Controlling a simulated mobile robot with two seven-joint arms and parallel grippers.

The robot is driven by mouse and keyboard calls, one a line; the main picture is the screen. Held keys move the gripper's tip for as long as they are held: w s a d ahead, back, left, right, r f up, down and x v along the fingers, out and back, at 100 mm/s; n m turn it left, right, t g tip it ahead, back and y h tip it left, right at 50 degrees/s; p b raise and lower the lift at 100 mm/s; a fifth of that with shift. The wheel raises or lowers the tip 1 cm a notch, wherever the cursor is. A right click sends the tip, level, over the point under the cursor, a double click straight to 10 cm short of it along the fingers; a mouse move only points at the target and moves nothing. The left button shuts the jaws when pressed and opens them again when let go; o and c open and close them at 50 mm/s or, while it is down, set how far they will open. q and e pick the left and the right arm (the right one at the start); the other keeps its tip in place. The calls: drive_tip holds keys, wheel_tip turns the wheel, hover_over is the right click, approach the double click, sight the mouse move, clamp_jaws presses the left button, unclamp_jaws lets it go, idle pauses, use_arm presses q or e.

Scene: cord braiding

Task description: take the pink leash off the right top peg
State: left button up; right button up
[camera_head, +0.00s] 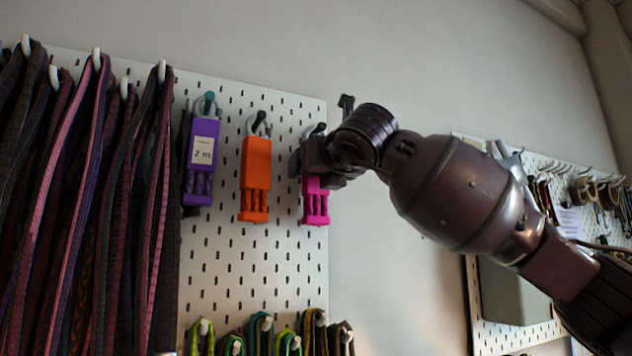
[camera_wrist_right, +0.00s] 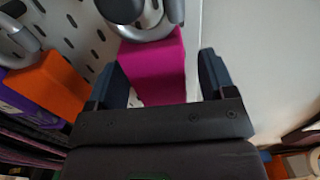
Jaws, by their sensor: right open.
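The pink leash (camera_head: 316,207) hangs by its metal ring on the right top peg (camera_head: 319,128), at the right edge of the white pegboard. My right gripper (camera_head: 318,163) is in front of it and covers its upper part in the head view. In the right wrist view, the open fingers (camera_wrist_right: 162,78) stand on either side of the pink block (camera_wrist_right: 153,62), with a gap visible at the right finger. The left finger is close to the block; whether it touches is unclear. The ring is still around the dark peg (camera_wrist_right: 121,9). My left gripper is not in view.
An orange leash (camera_head: 255,175) and a purple leash (camera_head: 199,165) with a white label hang to the left on the same pegboard (camera_head: 285,270). Many dark straps (camera_head: 90,190) hang further left. Green and brown loops hang below. Bare wall (camera_head: 390,260) lies to the right.

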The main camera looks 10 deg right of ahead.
drive_tip(key=shift+w, duration=0.25)
drive_tip(key=c, duration=1)
drive_tip(key=shift+c, duration=0.3)
